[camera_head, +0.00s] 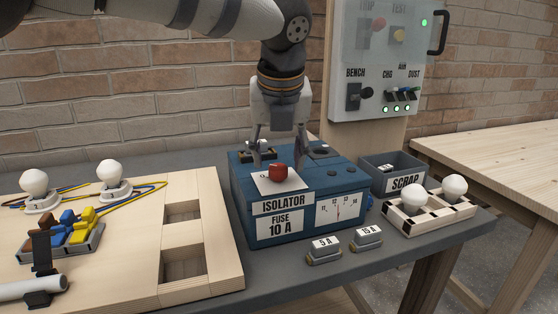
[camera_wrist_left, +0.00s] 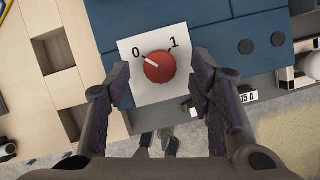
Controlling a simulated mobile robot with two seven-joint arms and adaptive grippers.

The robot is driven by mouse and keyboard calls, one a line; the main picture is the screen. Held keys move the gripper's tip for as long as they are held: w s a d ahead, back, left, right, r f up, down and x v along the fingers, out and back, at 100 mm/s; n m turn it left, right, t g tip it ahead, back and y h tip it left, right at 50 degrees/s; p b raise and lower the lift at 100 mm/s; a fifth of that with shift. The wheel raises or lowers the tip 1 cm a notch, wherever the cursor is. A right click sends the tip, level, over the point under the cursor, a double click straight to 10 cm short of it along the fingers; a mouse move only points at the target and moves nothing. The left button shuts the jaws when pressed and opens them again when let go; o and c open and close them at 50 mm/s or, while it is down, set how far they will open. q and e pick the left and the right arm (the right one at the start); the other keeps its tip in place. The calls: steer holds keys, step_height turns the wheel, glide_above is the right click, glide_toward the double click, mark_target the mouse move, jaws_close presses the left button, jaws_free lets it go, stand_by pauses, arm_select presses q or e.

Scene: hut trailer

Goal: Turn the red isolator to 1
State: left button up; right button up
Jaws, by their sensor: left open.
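The red isolator knob (camera_head: 278,172) sits on a white plate (camera_head: 262,184) on top of the blue isolator box (camera_head: 240,200). In the left wrist view the red knob (camera_wrist_left: 160,68) has a white pointer mark directed up and left, toward the 0. The 1 is printed at the upper right of the white plate (camera_wrist_left: 150,96). My left gripper (camera_head: 278,160) points down over the box, with its fingers apart. In the wrist view the fingers (camera_wrist_left: 160,90) stand on either side of the knob with gaps. My right gripper is not in view.
Fuses marked 5 A (camera_head: 324,250) and 15 A (camera_head: 366,238) stand in front of the box. A scrap bin (camera_head: 388,168) and a bulb tray (camera_head: 428,222) are to the right. A wooden board (camera_head: 205,225) lies left. A switch panel (camera_head: 386,60) stands behind.

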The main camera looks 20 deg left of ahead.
arm_select(q)
steer(key=shift+x, duration=1.05)
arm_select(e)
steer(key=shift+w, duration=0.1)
arm_select(q)
steer(key=c, duration=1.2)
steer(key=shift+o, duration=0.2)
steer(key=m+h, duration=0.1)
steer(key=m, duration=0.3)
steer(key=shift+m+h, duration=0.4)
steer(key=m, duration=0.2)
steer(key=m+h, duration=0.1)
steer(key=m, duration=0.1)
steer(key=shift+a+f+m+h, duration=0.1)
steer(key=shift+m+h, duration=0.2)
steer(key=m+g+h, duration=0.1)
steer(key=m, duration=0.3)
steer(key=shift+w+f+b, duration=0.1)
steer(key=shift+b, duration=0.25)
steer(key=shift+m+g+h+b, duration=0.55)
steer(key=shift+m+g, duration=0.25)
steer(key=shift+m, duration=1.4)
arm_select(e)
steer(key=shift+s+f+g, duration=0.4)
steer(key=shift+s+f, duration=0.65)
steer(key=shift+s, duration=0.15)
